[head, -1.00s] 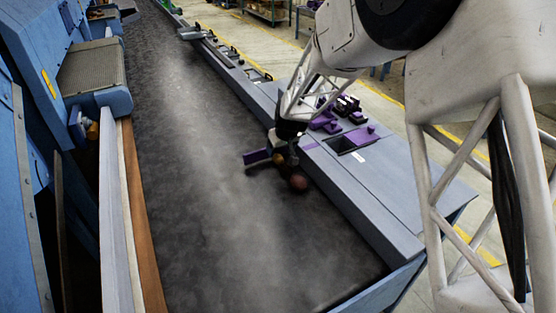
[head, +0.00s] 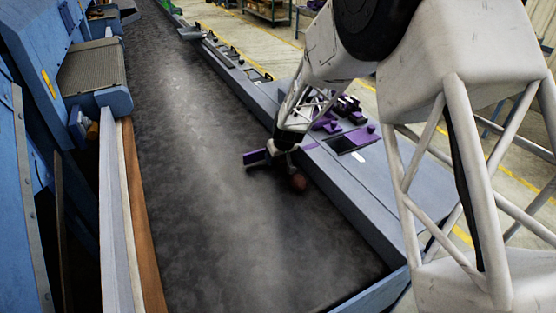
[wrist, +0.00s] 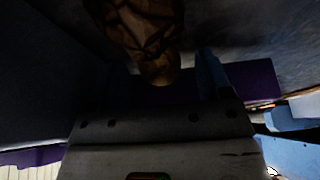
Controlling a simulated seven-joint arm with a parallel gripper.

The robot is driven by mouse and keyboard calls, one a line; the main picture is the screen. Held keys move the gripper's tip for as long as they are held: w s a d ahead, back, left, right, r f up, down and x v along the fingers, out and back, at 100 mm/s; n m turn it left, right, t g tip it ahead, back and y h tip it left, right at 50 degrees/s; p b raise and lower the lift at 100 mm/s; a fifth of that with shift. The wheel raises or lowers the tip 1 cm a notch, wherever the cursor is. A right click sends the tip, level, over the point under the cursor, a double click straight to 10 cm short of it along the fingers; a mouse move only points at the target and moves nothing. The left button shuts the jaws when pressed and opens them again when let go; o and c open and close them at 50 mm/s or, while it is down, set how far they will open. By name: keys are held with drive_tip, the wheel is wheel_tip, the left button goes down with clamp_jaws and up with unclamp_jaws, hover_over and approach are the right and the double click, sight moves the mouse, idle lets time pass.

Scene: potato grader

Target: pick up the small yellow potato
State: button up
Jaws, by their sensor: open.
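The small yellow potato (wrist: 158,69) shows in the wrist view just in front of the palm, between the two fingers of my gripper (wrist: 163,82). I cannot tell whether a finger touches it. In the head view my gripper (head: 277,164) is low over the dark belt, open, and hides the yellow potato. A larger brown potato with dark markings (wrist: 138,22) lies just beyond the yellow one in the wrist view. A red-brown potato (head: 299,183) lies on the belt beside the gripper in the head view.
The dark belt (head: 215,220) is clear to the left and front of the gripper. A grey side rail (head: 345,215) runs close on the right, with purple fittings (head: 360,137) on it. A wooden edge (head: 140,220) bounds the belt's left side.

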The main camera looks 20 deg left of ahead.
idle(0.4)
drive_tip(key=c, duration=1)
drive_tip(key=shift+r, duration=0.1)
wheel_tip(320, 180, up, 18)
drive_tip(key=shift+f, duration=0.1)
drive_tip(key=shift+w, duration=0.1)
idle(0.8)
drive_tip(key=w+d+m, duration=0.1)
drive_tip(key=w+d, duration=0.2)
drive_tip(key=w, duration=0.3)
drive_tip(key=w+d+f+m, duration=0.1)
drive_tip(key=w+d, duration=0.2)
drive_tip(key=w, duration=0.4)
drive_tip(key=w+d+m+h, duration=0.1)
drive_tip(key=w+d, duration=0.2)
drive_tip(key=w, duration=0.4)
drive_tip(key=shift+d+f+t, duration=0.1)
drive_tip(key=shift+f+t, duration=0.15)
drive_tip(key=shift+t, duration=0.15)
